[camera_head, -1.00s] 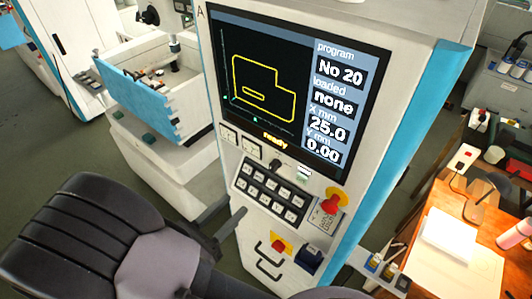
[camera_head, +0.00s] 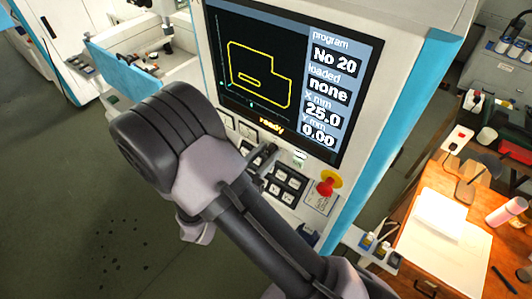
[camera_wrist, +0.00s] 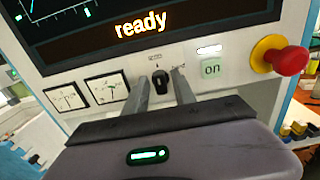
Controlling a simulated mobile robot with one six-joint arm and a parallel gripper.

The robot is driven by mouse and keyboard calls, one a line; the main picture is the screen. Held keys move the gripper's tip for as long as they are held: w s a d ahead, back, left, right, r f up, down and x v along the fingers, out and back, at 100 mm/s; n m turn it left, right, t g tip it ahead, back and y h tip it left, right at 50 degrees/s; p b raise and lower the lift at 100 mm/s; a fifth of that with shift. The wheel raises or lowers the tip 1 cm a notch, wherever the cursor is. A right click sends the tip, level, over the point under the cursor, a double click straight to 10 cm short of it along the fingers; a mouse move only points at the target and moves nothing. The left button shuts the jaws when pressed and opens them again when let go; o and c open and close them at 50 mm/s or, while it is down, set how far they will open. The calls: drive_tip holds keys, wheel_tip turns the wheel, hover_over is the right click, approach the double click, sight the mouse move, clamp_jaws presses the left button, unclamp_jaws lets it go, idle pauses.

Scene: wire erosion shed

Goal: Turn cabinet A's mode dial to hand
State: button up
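Cabinet A (camera_head: 408,90) is a white control cabinet with blue edges and a screen (camera_head: 265,65) reading "ready", program No 20, loaded none. Its mode dial (camera_wrist: 158,84) is a small black knob below the screen, in the wrist view, with tiny marks around it too small to read. My gripper (camera_wrist: 162,78) is open, its two grey fingers to the left and right of the dial in the picture. I cannot tell how far the tips are from the panel or whether they touch the dial. In the head view my arm hides most of the gripper and the dial area.
A pale green "on" button (camera_wrist: 213,69) and a red mushroom knob on a yellow collar (camera_wrist: 289,60) are right of the dial. Two square gauges (camera_wrist: 108,88) are to its left. A black keypad (camera_head: 288,185) is below. A wooden bench (camera_head: 450,215) stands at the right.

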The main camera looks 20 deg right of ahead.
clamp_jaws()
drive_tip(key=m+b, duration=0.3)
drive_tip(key=shift+f, duration=0.2)
drive_tip(key=m+b, duration=0.4)
drive_tip(key=b, duration=0.1)
drive_tip(key=shift+s+f+m, duration=0.1)
drive_tip(key=shift+m, duration=0.3)
drive_tip(key=m+b, duration=0.3)
drive_tip(key=b, duration=0.1)
drive_tip(key=shift+d+m+b, duration=0.1)
drive_tip(key=shift+m+b, duration=0.2)
drive_tip(key=shift+m, duration=0.1)
drive_tip(key=shift+m+b, duration=1.1)
drive_tip(key=shift+b, duration=0.1)
drive_tip(key=shift+r, duration=0.2)
